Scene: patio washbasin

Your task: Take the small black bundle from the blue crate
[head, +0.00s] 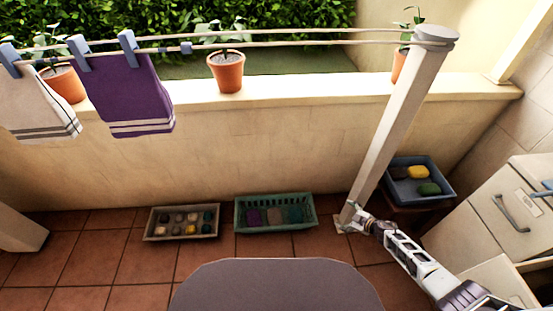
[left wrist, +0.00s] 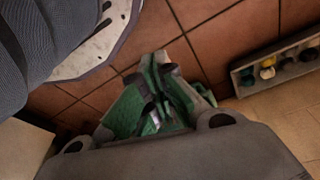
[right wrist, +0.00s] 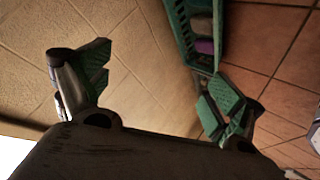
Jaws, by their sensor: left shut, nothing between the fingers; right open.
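The blue crate (head: 447,196) stands on a low brown stand at the right, by the wall. In it lie a dark, blackish bundle (head: 401,171), a yellow bundle (head: 418,172) and a green bundle (head: 429,189). My right gripper (head: 352,213) is low in front of the pale post's foot, left of the blue crate and apart from it. In the right wrist view its green-padded fingers (right wrist: 158,95) are spread and empty. My left gripper (left wrist: 152,108) shows only in the left wrist view, shut and empty over the tiles. Neither wrist view shows the blue crate.
A green basket (head: 276,228) with rolled cloths and a grey tray (head: 182,238) with several small items stand along the wall. The pale post (head: 400,125) rises left of the blue crate. A cabinet with an open drawer (head: 500,283) stands at the right.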

